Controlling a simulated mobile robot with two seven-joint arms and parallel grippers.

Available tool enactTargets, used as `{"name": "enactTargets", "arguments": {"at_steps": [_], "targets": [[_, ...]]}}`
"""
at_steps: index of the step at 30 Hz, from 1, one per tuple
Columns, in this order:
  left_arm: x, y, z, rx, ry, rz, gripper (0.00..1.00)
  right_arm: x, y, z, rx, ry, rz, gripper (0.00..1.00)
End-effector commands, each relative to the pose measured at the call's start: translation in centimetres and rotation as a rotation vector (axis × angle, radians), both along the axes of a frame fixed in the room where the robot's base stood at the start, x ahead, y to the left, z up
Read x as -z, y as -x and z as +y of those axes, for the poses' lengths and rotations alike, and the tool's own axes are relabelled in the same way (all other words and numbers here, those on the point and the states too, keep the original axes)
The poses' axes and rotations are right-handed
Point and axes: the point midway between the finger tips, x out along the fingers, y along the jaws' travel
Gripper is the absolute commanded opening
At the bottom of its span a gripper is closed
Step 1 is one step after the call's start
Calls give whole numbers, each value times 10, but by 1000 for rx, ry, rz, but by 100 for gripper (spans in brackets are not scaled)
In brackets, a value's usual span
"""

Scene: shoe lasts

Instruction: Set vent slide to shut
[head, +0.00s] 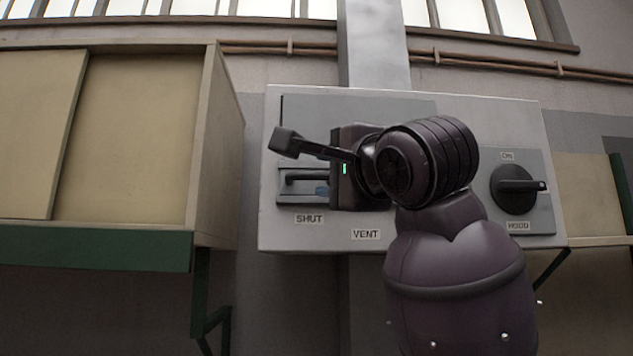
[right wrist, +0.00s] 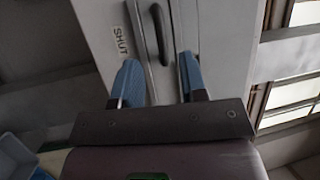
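The vent slide is on a grey wall panel (head: 460,112). Its dark bar handle (head: 305,178) lies horizontally at the slot's left part, directly above the SHUT label (head: 309,218). The right part of the slot is hidden behind my right gripper (head: 322,190), above the VENT label (head: 365,234). In the right wrist view, the blue fingers of my right gripper (right wrist: 158,78) are apart, with nothing held between them. The dark handle (right wrist: 160,35) is ahead of the gap, beside the SHUT label (right wrist: 120,42); contact cannot be told. My left gripper is not seen.
A hood knob (head: 515,187) with ON and HOOD labels is at the panel's right. A beige cabinet with a green lower edge (head: 95,248) juts out at the left. Pipes (head: 490,63) run along the wall above. The space below the panel's left part looks clear.

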Motion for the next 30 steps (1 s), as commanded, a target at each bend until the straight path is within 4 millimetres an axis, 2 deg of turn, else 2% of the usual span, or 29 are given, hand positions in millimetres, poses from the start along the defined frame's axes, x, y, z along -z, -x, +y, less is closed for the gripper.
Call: {"name": "enactTargets", "arguments": {"at_steps": [3,10,26,30], "targets": [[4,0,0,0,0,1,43,3,14,-6,-1,-1,-1,39],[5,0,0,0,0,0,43,5,25,-12,0,-1,0,39],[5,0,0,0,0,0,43,5,25,-12,0,0,1,39],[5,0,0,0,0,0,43,21,15,-16,16,27,16,39]]}}
